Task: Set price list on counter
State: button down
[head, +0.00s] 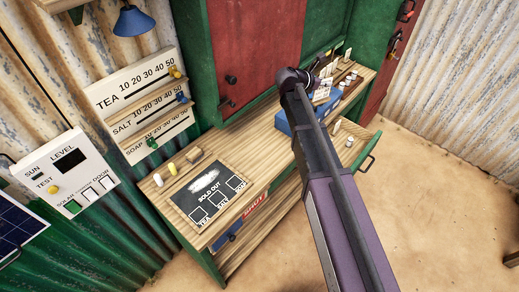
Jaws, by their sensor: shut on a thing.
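A small white card with dark print, which looks like the price list (322,91), is upright and tilted at the far right part of the counter. My gripper (327,70) is just above it, partly hidden behind my arm, and appears shut on it. I cannot tell whether the card's lower edge touches anything. The wooden counter (253,146) runs along the green and red stall front. Its middle stretch is bare.
A blue box (283,122) stands near the card. An open drawer (352,143) juts out at right.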

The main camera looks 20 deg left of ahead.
jog(key=shift+d, duration=0.1)
jog(key=shift+s+f+b, duration=0.3)
jog(key=shift+f+b, duration=0.2)
jog(key=shift+f, duration=0.05)
jog(key=s+a+f+n+t+y+b, duration=0.1)
jog(key=s+a+f+b, duration=0.3)
jog(key=s+f+b, duration=0.5)
jog(key=s+a+f+n+t+y+b, duration=0.1)
jog(key=s+a+f+n+y+b, duration=0.2)
jog(key=s+f+b, duration=0.7)
jog(key=shift+s+a+f, duration=0.15)
jog(key=shift+s+a, duration=0.05)
jog(key=shift+a, duration=0.5)
jog(key=shift+w, duration=0.1)
jog(key=w+a+f+b, duration=0.1)
jog(key=w+a, duration=0.7)
jog(key=a, duration=0.4)
jog(key=shift+w+f+b, duration=0.15)
jog(key=shift+w+b, duration=0.1)
jog(key=shift+b, duration=0.1)
